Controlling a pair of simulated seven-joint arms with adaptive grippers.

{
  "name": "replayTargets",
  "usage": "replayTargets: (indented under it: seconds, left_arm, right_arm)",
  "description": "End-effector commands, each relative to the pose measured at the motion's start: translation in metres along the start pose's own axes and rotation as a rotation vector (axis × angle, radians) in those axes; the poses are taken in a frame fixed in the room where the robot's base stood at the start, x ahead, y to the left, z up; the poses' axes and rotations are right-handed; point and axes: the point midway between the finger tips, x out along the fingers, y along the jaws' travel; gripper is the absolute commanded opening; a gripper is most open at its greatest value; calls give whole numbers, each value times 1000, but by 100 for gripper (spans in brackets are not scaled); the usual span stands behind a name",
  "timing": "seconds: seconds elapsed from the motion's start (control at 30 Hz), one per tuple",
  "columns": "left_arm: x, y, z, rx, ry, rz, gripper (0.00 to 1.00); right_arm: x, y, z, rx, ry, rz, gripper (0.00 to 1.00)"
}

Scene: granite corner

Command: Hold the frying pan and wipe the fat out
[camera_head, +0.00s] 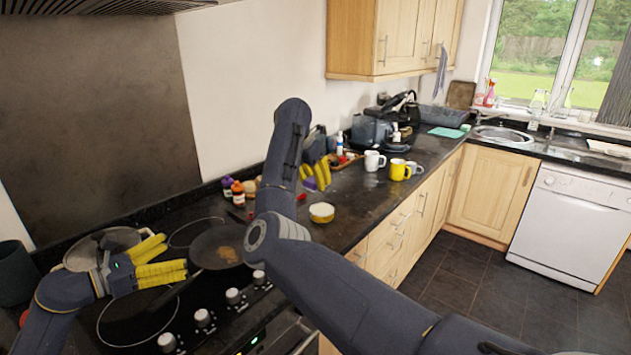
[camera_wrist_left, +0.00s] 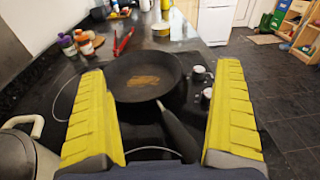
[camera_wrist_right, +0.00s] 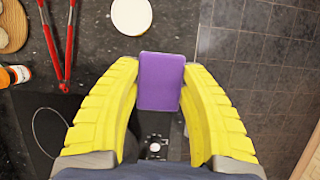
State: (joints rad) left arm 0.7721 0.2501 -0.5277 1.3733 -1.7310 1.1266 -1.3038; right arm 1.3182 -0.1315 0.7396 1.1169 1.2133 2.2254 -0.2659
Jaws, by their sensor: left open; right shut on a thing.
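The black frying pan (camera_head: 213,243) sits on the hob, with a brown patch of fat (camera_head: 229,255) on its inside. In the left wrist view the pan (camera_wrist_left: 125,92) lies ahead, and its handle (camera_wrist_left: 178,130) points back between my fingers. My left gripper (camera_head: 172,256) is open, its yellow fingers to either side of the handle; I see no contact. My right gripper (camera_head: 316,176) is shut on a purple sponge (camera_wrist_right: 161,82), held above the counter to the right of the pan. My right arm hides part of the counter and the pan's right side.
A metal pot (camera_head: 118,236) stands behind my left gripper. A round yellow tin (camera_head: 321,212) and red tongs (camera_wrist_right: 58,45) lie on the counter. Small bottles (camera_head: 238,192) stand near the wall. Mugs (camera_head: 374,161) stand further right.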

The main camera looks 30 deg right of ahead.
Motion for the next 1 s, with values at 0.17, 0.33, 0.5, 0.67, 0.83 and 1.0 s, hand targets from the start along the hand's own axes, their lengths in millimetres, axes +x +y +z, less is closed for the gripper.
replayTargets:
  seconds: [0.17,0.33,0.5,0.67,0.83,1.0]
  left_arm:
    - [-2,8,-39,2,95,29,100]
    - [-4,12,-62,5,153,47,100]
    - [-6,14,-76,7,184,56,100]
    - [-2,15,-80,8,193,59,100]
    - [12,16,-83,8,193,59,100]
    - [32,17,-86,6,192,59,100]
  right_arm:
    - [0,0,0,0,0,0,28]
    - [0,0,0,0,0,0,28]
    - [0,0,0,0,0,0,28]
    - [0,0,0,0,0,0,28]
    - [0,0,0,0,0,0,28]
    - [0,0,0,0,0,0,28]
